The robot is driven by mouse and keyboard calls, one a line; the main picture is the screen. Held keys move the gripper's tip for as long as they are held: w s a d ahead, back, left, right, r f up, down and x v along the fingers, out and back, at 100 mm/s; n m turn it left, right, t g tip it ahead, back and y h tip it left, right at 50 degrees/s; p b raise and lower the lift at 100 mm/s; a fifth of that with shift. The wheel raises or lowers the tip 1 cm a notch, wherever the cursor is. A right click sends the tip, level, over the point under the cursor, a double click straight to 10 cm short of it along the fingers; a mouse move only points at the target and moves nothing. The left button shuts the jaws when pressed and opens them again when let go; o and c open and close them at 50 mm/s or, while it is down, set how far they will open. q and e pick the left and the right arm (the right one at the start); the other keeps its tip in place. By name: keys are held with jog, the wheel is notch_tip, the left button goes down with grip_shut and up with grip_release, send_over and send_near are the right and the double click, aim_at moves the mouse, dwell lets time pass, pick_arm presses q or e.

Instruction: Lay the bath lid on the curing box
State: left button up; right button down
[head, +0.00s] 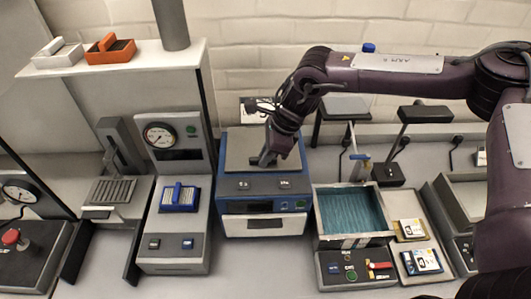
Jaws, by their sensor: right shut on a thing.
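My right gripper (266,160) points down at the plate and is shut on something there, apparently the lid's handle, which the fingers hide. The bath (352,212) stands open to the right, with teal liquid showing. My left gripper is not in view.
A gauge unit (160,136) with a blue block (180,197) stands left of the curing box. An orange tray (109,48) and a white tray (58,52) sit on the upper shelf. Small cards (420,261) lie right of the bath. My right arm spans the upper right.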

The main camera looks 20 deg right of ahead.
jog(key=shift+f, duration=0.1)
jog(key=c, duration=1.4)
grip_release()
jog(key=shift+c, duration=0.2)
jog(key=b+v, duration=0.4)
jog(key=v, duration=0.8)
